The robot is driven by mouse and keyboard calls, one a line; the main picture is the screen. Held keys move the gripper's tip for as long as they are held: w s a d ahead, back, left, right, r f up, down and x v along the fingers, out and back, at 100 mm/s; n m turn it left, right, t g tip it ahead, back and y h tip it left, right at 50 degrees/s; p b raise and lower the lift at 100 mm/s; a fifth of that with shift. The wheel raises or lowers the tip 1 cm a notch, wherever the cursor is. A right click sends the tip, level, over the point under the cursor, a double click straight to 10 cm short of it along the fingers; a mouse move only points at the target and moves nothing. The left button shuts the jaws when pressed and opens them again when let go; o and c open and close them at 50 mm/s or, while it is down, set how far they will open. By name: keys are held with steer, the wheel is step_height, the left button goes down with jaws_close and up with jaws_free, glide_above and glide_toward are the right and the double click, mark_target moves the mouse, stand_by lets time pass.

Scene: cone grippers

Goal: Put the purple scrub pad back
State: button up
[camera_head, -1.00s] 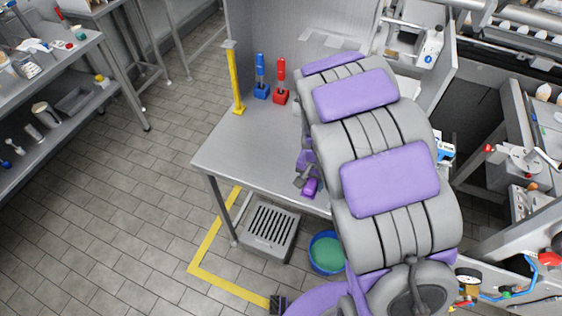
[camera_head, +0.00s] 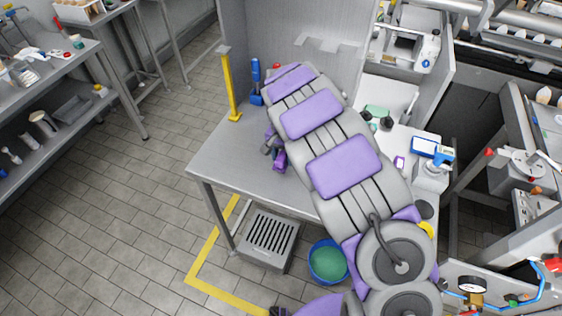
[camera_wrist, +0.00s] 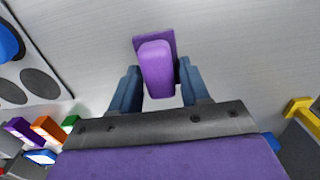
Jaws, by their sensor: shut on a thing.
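The purple scrub pad (camera_wrist: 157,70) shows in the wrist view as a lighter purple grip with a darker purple plate behind it. My gripper (camera_wrist: 160,88) is shut on it, with one blue-grey finger on each side. In the head view the pad (camera_head: 279,161) is a small purple shape at the end of my gripper (camera_head: 272,148), over the metal table (camera_head: 225,150). My arm covers much of the table's right part. I cannot tell how high the pad is above the table.
A yellow post (camera_head: 231,90) stands at the table's left edge. A blue tool on a blue base (camera_head: 257,82) stands behind my arm, and a red one (camera_head: 277,66) is mostly hidden. A grey crate (camera_head: 268,240) and blue bucket (camera_head: 328,262) sit below on the floor.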

mark_target(280, 161)
steer(key=shift+w+a, duration=0.25)
steer(key=f, duration=0.2)
steer(key=f+b, duration=0.1)
steer(key=shift+a+f, duration=0.35)
steer(key=shift+c, duration=0.4)
steer(key=shift+d+r, duration=0.1)
steer(key=shift+d, duration=0.05)
steer(key=o, duration=0.8)
steer(key=shift+d, duration=0.15)
steer(key=shift+o, duration=1)
steer(key=shift+a+r, duration=0.1)
steer(key=shift+a, duration=0.1)
